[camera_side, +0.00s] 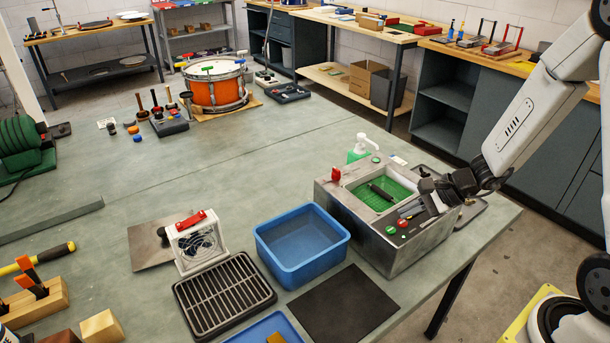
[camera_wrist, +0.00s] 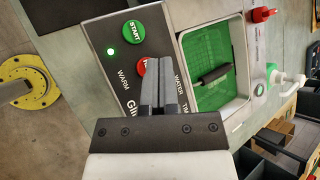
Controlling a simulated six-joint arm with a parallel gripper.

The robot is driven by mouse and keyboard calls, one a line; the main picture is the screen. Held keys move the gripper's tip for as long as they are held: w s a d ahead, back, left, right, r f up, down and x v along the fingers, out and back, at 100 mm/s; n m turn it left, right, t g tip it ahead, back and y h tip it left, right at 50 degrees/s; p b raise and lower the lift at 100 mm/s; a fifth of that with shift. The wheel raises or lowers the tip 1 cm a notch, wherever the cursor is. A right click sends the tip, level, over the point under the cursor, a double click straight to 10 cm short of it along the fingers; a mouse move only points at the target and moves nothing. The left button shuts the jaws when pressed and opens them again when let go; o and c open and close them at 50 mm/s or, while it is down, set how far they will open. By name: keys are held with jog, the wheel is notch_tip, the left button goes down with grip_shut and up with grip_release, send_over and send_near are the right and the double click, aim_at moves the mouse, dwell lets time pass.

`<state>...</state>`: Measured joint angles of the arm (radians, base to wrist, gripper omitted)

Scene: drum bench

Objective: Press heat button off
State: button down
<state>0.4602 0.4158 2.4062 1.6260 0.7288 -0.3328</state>
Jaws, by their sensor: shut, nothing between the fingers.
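The grey heating unit (camera_side: 385,262) stands at the right of the bench, its control panel on the near side. On the panel are a green START button (camera_wrist: 134,31) and a red button (camera_wrist: 140,67); the red one's lettering is mostly hidden by my fingers in the wrist view. Both also show in the side view, green (camera_side: 390,230) and red (camera_side: 403,223). A green light (camera_wrist: 112,52) glows on the panel. My gripper (camera_side: 425,188) is shut and empty, above the panel. In the wrist view my fingertips (camera_wrist: 160,68) overlap the red button's edge; contact cannot be told.
The unit's basin (camera_wrist: 210,60) has a green bottom with a dark-handled item (camera_wrist: 214,75) over it. A red knob (camera_wrist: 263,14) and a soap pump (camera_wrist: 290,80) are beyond. A blue bin (camera_side: 300,250) stands left of the unit.

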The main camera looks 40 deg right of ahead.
aim_at(407, 222)
jog(key=shift+r, duration=0.15)
jog(key=shift+r, duration=2.9)
